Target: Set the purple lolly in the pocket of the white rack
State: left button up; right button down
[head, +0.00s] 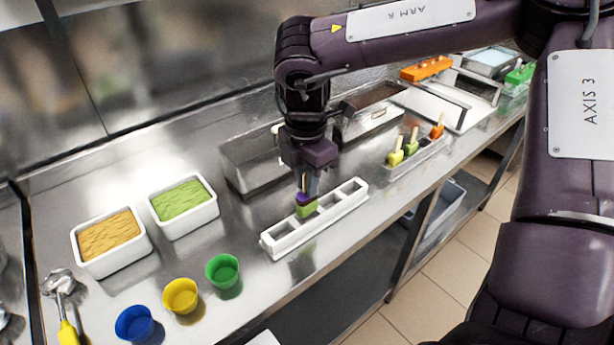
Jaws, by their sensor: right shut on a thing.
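The white rack (286,243) lies on the steel counter, long and narrow, with several pockets in a row. My right gripper (306,188) points down over the middle of the rack, shut on the pale stick of a lolly. A small purple part of the purple lolly (301,197) shows just below the fingers. A green block (306,210) sits directly below and in front of the purple, at the rack's middle. It hides the purple lolly's lower end, so I cannot tell whether that is inside a pocket. My left gripper is not in view.
A clear tray (425,155) with several lollies stands right of the rack. Steel pans (250,160) are behind it. White tubs of orange (108,236) and green (183,200) filling stand left. Blue, yellow and green cups (222,270) line the front left.

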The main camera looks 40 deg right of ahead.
jog(key=shift+f+b, duration=0.2)
jog(key=shift+b, duration=0.4)
dwell(1.2)
jog(key=shift+f+b, duration=1.15)
jog(key=shift+f, duration=0.15)
dwell(0.6)
jog(key=shift+f+b, duration=0.7)
jog(key=shift+b, duration=0.25)
dwell(0.9)
dwell(0.4)
jog(key=c, duration=1.3)
grip_release()
jog(key=shift+o, duration=0.2)
jog(key=shift+r, duration=0.1)
notch_tip(320, 180, up, 8)
jog(key=shift+f, duration=0.2)
